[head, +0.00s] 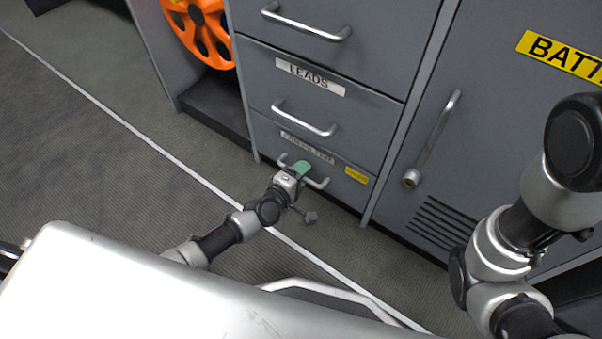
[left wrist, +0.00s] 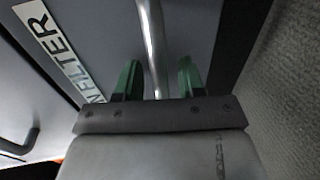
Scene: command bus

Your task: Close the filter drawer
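The filter drawer (head: 265,132) is the lowest drawer in the grey cabinet, with a partly legible FILTER label (head: 307,147). Its front looks about in line with the drawers above; I see no clear gap. My left gripper (head: 303,168) is at the drawer's bar handle (head: 320,185) and hides its middle. In the left wrist view, the green fingers of my left gripper (left wrist: 158,80) stand apart, one on each side of the handle (left wrist: 152,40), with space between bar and fingers. The FILTER label (left wrist: 60,50) shows at the left there. My right gripper is out of view.
The LEADS drawer (head: 310,77) is just above, with its own handle (head: 304,119). To the right is a cabinet door with a long handle (head: 432,140) and vents. An orange reel (head: 203,35) sits in an open bay at left. The floor (head: 110,170) before the cabinet is clear.

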